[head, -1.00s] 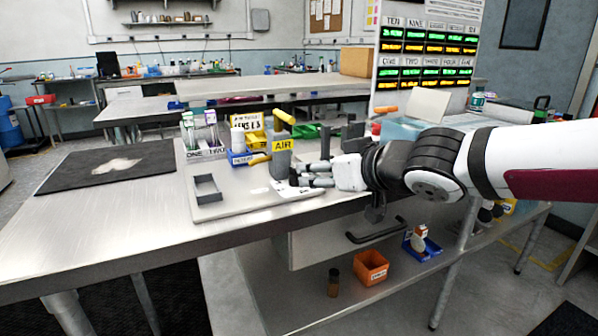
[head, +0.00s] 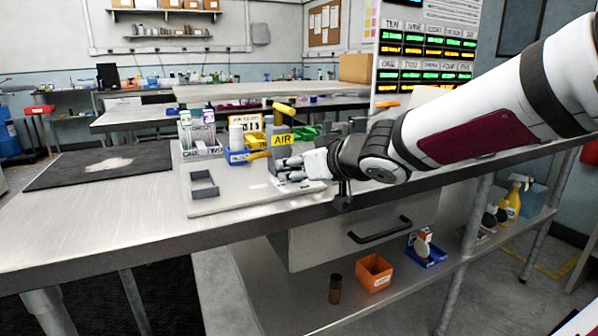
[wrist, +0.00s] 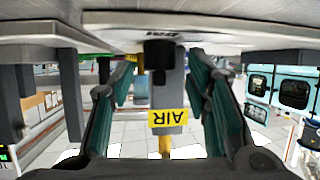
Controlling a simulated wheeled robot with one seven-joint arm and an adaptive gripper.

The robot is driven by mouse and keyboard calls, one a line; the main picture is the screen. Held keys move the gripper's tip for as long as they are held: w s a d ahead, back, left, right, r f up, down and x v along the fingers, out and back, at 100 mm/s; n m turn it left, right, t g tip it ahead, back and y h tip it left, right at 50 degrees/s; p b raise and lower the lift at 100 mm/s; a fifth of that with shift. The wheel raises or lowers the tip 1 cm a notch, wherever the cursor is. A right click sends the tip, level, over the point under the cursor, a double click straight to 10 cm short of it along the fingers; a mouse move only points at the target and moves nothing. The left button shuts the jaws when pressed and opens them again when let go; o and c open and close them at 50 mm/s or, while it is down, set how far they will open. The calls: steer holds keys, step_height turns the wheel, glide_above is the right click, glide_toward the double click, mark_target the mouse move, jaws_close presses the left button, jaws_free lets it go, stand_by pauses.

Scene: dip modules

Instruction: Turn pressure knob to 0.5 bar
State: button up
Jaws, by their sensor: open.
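The grey AIR post (head: 282,148) with a yellow AIR label and a yellow handle on top stands on the light plate on the bench. In the wrist view the AIR post (wrist: 166,98) appears upside down. A black pressure knob (wrist: 158,54) sticks out of it towards the camera. My gripper (wrist: 161,66) is open, with a green-padded finger on either side of the knob and visible gaps to both. In the head view my gripper (head: 282,170) is low in front of the post and hides the knob. No pressure reading is legible.
A blue bin (head: 237,157), a yellow bin (head: 262,141) and a rack of tubes (head: 203,150) stand left of the post. A dark mat (head: 80,168) lies farther left. The bench's front left is clear.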

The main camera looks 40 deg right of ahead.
jaws_close()
steer(key=shift+r+n+y+p, duration=0.15)
steer(key=shift+n+y+p, duration=0.25)
steer(key=shift+p, duration=0.65)
steer(key=shift+y+p, duration=0.3)
steer(key=shift+p, duration=0.2)
steer(key=shift+d+n+y+p, duration=0.2)
steer(key=shift+n+y+p, duration=0.5)
steer(key=shift+n+y, duration=0.25)
steer(key=shift+w+d+f+n+y+b, duration=0.1)
steer(key=shift+n+y+b, duration=0.3)
steer(key=shift+n+y, duration=0.4)
steer(key=shift+d+f+n+y+b, duration=0.1)
steer(key=shift+n+y+b, duration=0.3)
steer(key=shift+n+y, duration=0.3)
steer(key=shift+d+n+g+y+b, duration=0.1)
steer(key=shift+n+g+y+b, duration=0.6)
steer(key=shift+y, duration=0.25)
steer(key=shift+r+n, duration=0.1)
steer(key=shift+n, duration=0.15)
